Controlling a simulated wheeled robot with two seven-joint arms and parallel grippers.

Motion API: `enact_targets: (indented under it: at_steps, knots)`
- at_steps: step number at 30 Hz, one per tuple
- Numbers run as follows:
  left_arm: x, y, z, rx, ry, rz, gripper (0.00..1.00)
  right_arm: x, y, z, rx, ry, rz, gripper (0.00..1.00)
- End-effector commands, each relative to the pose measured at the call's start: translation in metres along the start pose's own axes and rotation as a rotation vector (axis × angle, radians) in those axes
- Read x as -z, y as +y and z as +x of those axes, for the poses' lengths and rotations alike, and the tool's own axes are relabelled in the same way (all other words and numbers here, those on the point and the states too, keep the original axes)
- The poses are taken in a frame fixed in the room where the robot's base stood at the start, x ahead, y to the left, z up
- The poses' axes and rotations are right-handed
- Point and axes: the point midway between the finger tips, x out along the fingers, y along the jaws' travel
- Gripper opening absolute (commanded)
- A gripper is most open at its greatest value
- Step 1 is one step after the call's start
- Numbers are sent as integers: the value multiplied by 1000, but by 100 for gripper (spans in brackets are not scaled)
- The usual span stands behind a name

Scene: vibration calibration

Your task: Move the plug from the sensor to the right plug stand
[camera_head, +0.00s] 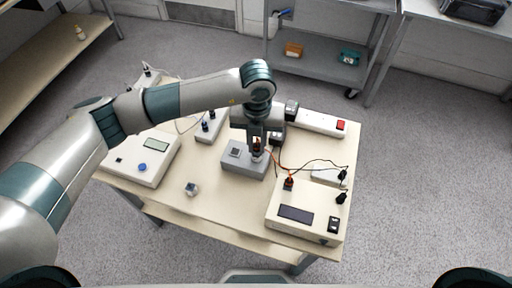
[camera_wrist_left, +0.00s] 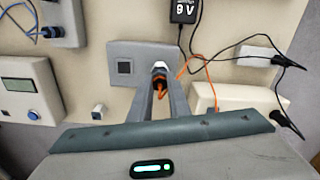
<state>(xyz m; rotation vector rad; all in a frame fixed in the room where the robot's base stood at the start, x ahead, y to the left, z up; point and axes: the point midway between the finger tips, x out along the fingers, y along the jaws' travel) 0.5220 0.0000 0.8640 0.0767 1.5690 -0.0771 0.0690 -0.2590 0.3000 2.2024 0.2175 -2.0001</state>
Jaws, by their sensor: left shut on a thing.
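My left gripper (camera_head: 257,149) reaches down over the right part of a grey block (camera_head: 234,162) on the table. In the left wrist view its two fingers (camera_wrist_left: 160,80) are shut on an orange-and-black plug (camera_wrist_left: 158,85) with an orange cable. The plug is at the right part of the grey block (camera_wrist_left: 135,52), beside a dark square recess (camera_wrist_left: 124,67); I cannot tell whether it is seated. My right gripper is not in view.
A white device with a dark screen (camera_head: 296,214) stands at the front right, with orange and black cables. A device with a blue knob (camera_head: 142,167) is at the left. A power strip (camera_head: 320,123) and black adapters are behind. Table is clear around the cube.

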Motion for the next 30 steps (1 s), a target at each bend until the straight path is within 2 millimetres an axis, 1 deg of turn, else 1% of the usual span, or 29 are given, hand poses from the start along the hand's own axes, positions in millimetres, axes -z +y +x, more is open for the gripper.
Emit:
enact_targets:
  at_steps: [9,15,30]
  knots:
    - [1,0,1,-1,4,-192,0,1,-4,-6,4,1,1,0]
    - [1,-1,1,0,4,-282,0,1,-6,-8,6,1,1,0]
    - [1,-1,2,0,4,-317,0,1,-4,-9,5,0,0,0]
